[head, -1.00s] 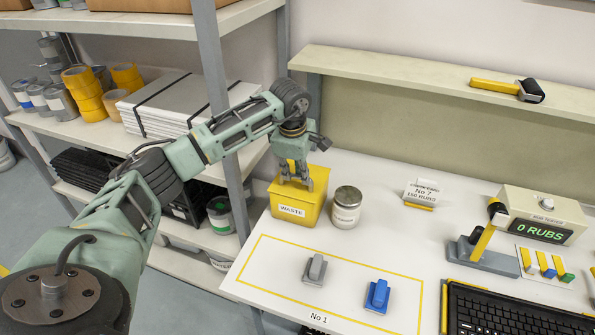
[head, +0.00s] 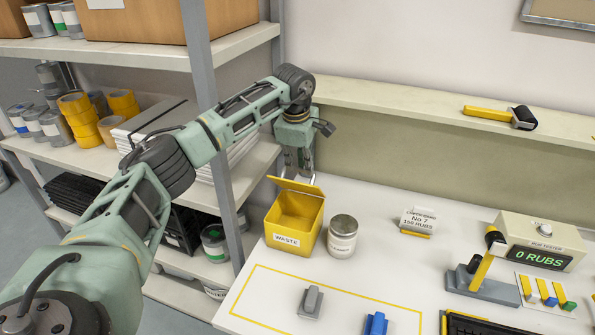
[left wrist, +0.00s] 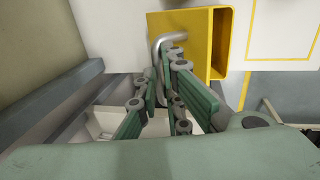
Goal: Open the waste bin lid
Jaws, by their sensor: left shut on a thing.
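The yellow waste bin (head: 288,240), labelled WASTE, stands on the white table in the head view, and its inside shows from above. Its yellow lid (head: 294,185) is raised and tilted at the back of the bin. My left gripper (head: 301,168) is just behind and above the lid, shut on its metal handle. In the left wrist view, the bent metal handle (left wrist: 158,48) runs between the fingers of my left gripper (left wrist: 167,72), beside the yellow lid (left wrist: 185,25). The fingertips are partly hidden in the head view. My right gripper is not in view.
A metal can (head: 342,236) stands close to the right of the bin. A raised shelf (head: 400,105) runs along the wall behind.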

